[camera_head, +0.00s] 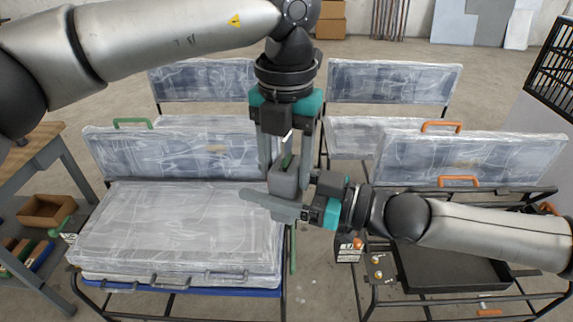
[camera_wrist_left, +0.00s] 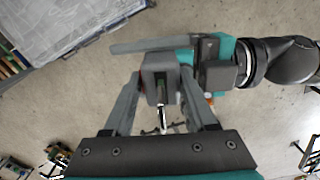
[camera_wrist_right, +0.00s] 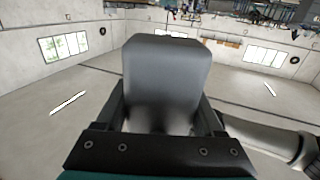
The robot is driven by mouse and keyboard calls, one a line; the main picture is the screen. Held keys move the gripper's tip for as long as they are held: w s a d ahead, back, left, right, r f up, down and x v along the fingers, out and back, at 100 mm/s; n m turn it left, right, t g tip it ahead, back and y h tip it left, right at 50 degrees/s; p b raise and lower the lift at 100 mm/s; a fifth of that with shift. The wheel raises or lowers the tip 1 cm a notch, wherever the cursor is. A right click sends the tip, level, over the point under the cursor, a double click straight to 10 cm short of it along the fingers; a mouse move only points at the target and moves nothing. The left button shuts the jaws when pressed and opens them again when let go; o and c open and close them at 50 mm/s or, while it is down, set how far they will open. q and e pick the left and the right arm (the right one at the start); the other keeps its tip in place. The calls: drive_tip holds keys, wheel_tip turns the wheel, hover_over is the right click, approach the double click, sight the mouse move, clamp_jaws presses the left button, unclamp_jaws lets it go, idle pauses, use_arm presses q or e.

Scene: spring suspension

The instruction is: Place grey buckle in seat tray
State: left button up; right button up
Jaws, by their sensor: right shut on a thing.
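The grey buckle (camera_head: 284,180) is a blocky grey piece with a narrow metal tongue, held in the air at the centre of the head view. My right gripper (camera_head: 272,200) reaches in from the right and is shut on it; the buckle (camera_wrist_right: 166,80) fills the middle of the right wrist view. My left gripper (camera_head: 284,160) points down from above, its fingers open on either side of the buckle. The buckle (camera_wrist_left: 160,76) shows between its fingertips in the left wrist view. The dark seat tray (camera_head: 490,272) lies in the right front seat frame, partly behind my right arm.
A plastic-wrapped seat (camera_head: 170,225) with a wrapped backrest stands at left. Wrapped backrests (camera_head: 470,158) with orange handles (camera_head: 441,127) stand at right and behind. A wooden workbench (camera_head: 28,142) with bins is at far left. A narrow gap of floor separates the seats.

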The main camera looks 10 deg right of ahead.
use_arm(q)
drive_tip(key=shift+s+d, duration=0.15)
clamp_jaws()
use_arm(e)
drive_tip(key=o, duration=1.6)
drive_tip(key=shift+c, duration=0.2)
